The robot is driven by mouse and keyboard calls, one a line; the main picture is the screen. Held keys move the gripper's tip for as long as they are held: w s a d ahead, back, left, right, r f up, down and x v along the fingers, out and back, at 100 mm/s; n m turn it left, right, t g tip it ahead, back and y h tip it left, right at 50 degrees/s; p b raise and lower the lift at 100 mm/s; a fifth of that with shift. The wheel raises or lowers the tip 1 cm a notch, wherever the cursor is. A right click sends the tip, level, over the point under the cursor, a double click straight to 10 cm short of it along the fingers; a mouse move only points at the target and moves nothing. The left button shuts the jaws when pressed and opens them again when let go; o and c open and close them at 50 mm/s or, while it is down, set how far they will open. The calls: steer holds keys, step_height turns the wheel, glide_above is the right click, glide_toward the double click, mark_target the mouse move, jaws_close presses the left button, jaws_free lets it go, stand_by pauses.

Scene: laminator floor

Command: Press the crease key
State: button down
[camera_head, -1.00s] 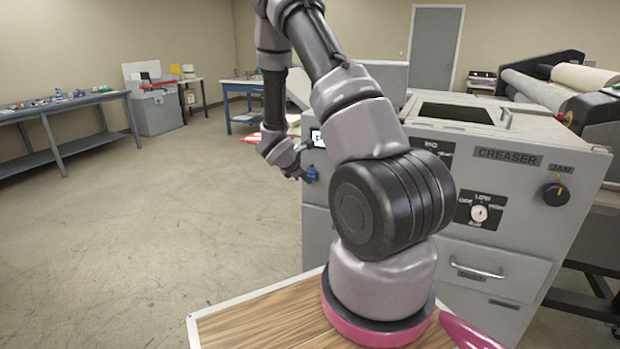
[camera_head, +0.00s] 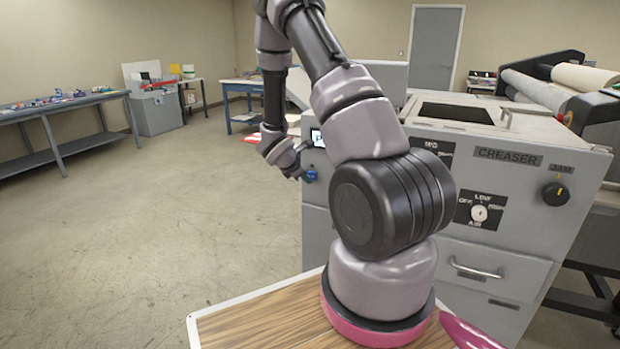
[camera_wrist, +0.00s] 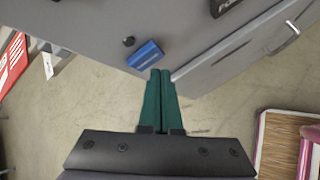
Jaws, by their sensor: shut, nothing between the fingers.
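The grey creaser machine (camera_head: 500,200) stands at the right, behind my arm. A blue key (camera_wrist: 145,54) sticks out of its grey face, beside a small black knob (camera_wrist: 128,41). The blue key also shows in the head view (camera_head: 311,175), by the end of my arm. Its lettering is too small to read. My gripper (camera_wrist: 160,72) is shut and empty, its green fingers together. In the wrist view the fingertips lie just below the key's lower right corner. I cannot tell if they touch it. My wrist hides part of the face in the head view.
The creaser front carries a dial (camera_head: 479,213), a black JAM knob (camera_head: 555,194) and a drawer handle (camera_head: 476,271). A lit screen (camera_head: 317,138) sits above the key. A wood-topped surface (camera_head: 260,325) is at the front. The floor to the left is open.

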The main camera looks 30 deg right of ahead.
steer(key=shift+w+d, duration=0.1)
stand_by(0.3)
steer(key=shift+w+d, duration=0.2)
steer(key=shift+d, duration=0.05)
steer(key=shift+w+d, duration=0.2)
steer(key=shift+d, duration=0.05)
stand_by(0.6)
steer(key=shift+s+a, duration=0.5)
steer(key=shift+a, duration=0.1)
steer(key=shift+s+a, duration=0.95)
steer(key=shift+a, duration=0.25)
steer(key=shift+s+a, duration=0.9)
steer(key=shift+a, duration=0.25)
